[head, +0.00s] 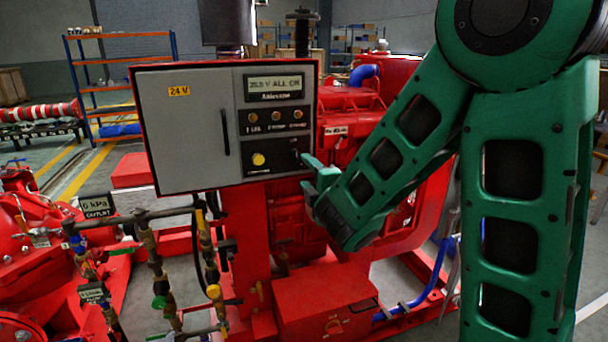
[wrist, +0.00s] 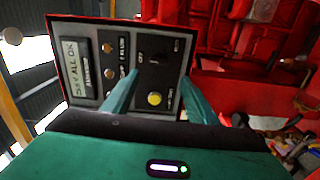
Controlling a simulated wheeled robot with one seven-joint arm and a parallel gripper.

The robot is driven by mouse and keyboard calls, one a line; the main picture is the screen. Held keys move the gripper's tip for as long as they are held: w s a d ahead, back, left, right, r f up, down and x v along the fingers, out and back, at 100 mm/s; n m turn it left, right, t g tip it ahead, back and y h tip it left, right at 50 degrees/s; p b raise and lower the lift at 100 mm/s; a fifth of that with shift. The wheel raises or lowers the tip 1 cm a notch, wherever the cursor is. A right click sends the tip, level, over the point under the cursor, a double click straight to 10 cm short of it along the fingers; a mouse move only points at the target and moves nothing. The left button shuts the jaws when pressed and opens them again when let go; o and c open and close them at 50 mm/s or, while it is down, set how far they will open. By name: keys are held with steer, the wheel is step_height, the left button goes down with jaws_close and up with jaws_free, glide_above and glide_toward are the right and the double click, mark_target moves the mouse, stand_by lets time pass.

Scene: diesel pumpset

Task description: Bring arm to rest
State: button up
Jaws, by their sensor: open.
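My green arm reaches in from the right in the head view. My gripper (head: 310,172) is at the lower right edge of the control panel (head: 182,130), close to its switch area. In the wrist view my gripper (wrist: 163,88) shows two green fingers spread apart with nothing between them. The yellow button (wrist: 154,99) and a dark rotary switch (wrist: 155,60) on the panel show between and beyond the fingers. I cannot tell whether a fingertip touches the panel.
The panel display (head: 275,85) reads "ALL OK". Red engine parts (head: 345,110) stand behind my gripper. Pipes with valves (head: 150,245) and a red pump (head: 30,240) are at the left. A shelf rack (head: 120,62) stands far behind, with open floor before it.

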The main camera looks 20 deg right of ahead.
stand_by(0.3)
steer(key=s+d+f+m+g+h, duration=0.3)
steer(key=s+d+f+m+g, duration=0.15)
steer(key=s+d+m, duration=0.4)
steer(key=s+d+f+m+g+h, duration=0.2)
steer(key=s+d+f+m+g, duration=0.3)
steer(key=d, duration=0.6)
steer(key=s+a+m+g+y, duration=0.2)
steer(key=s+m+g, duration=0.2)
steer(key=s, duration=0.9)
steer(key=s+a+m+g+y, duration=0.2)
steer(key=s+m, duration=0.4)
steer(key=s, duration=0.7)
steer(key=shift+f+g+y, duration=0.3)
steer(key=shift+g+y, duration=0.3)
steer(key=shift+g, duration=0.65)
steer(key=shift+m, duration=0.25)
